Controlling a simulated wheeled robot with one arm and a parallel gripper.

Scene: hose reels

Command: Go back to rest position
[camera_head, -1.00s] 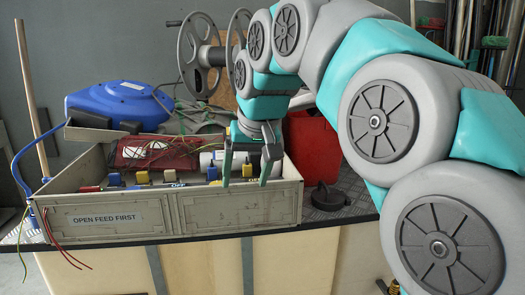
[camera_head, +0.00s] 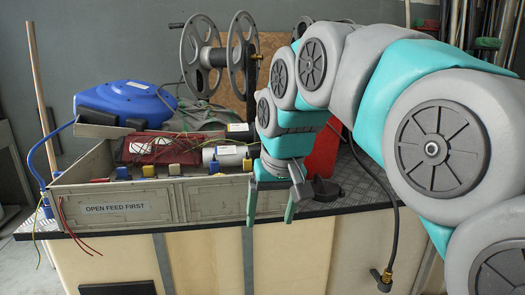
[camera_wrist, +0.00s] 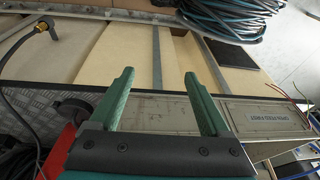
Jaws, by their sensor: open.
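My gripper (camera_head: 270,205) hangs in front of the right end of a grey open box (camera_head: 215,199) labelled "OPEN FEED FIRST", on the workbench. Its two green fingers are spread apart with nothing between them. In the wrist view my gripper (camera_wrist: 158,100) also shows apart and empty, over the bench front and the edge of the box (camera_wrist: 262,115). The arm is extended forward from the right and bent down at the wrist. It hides part of the red object behind it.
Inside the box are valves with yellow and blue tops (camera_head: 148,170) and a grey cylinder (camera_head: 226,154). A blue hose reel (camera_head: 125,100) and a metal reel (camera_head: 205,55) stand behind. A black hose (camera_head: 393,225) hangs over the bench front. Coiled hoses (camera_wrist: 225,15) lie on the floor.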

